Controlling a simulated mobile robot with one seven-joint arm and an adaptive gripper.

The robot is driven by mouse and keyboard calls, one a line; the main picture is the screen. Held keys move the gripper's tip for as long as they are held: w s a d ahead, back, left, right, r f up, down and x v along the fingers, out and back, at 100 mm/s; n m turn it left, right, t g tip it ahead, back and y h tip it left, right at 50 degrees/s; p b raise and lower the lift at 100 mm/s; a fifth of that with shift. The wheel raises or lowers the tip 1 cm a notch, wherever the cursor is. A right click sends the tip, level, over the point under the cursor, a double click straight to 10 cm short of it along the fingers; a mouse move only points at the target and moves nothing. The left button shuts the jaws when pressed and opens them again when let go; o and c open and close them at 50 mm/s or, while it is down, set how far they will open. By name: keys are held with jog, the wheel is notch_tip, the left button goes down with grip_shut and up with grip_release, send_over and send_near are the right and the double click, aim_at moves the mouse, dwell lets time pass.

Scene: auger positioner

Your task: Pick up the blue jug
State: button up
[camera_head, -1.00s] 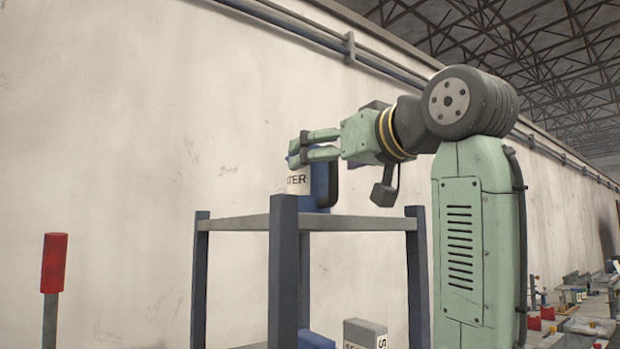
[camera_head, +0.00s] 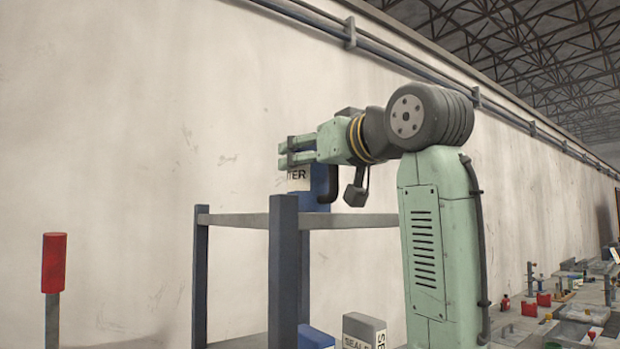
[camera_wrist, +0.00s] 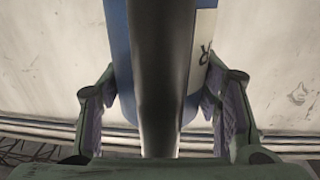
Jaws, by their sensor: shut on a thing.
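The blue jug (camera_head: 321,186) has a white label ending in "TER" and a dark handle on its right side. It is upright at the top of a grey rack (camera_head: 350,221); a front post partly hides its base, so I cannot tell whether it touches the shelf. My gripper (camera_head: 284,153) reaches in level from the right, with its fingers around the upper part of the jug. In the wrist view the jug (camera_wrist: 122,60) is between the two fingers of my gripper (camera_wrist: 160,100), with its dark handle (camera_wrist: 160,80) in the middle. The gripper is shut on the jug.
A grey box labelled "SEALE" (camera_head: 364,330) and a blue item (camera_head: 316,338) are lower in the rack. A red-topped post (camera_head: 54,262) stands at left. A pale wall is behind. Cluttered benches (camera_head: 575,310) lie at far right.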

jog(key=c, duration=0.9)
jog(key=shift+r, duration=0.15)
jog(key=shift+r, duration=0.55)
notch_tip(320, 180, up, 2)
jog(key=shift+r, duration=0.1)
jog(key=s+d+b, duration=0.1)
jog(key=s, duration=0.4)
jog(key=s+d+r+b, duration=0.1)
jog(key=s, duration=0.4)
jog(key=s+d+b, duration=0.1)
jog(key=s, duration=0.4)
jog(key=shift+s+d+r, duration=0.1)
jog(key=shift+s+r, duration=0.15)
jog(key=shift+s, duration=0.1)
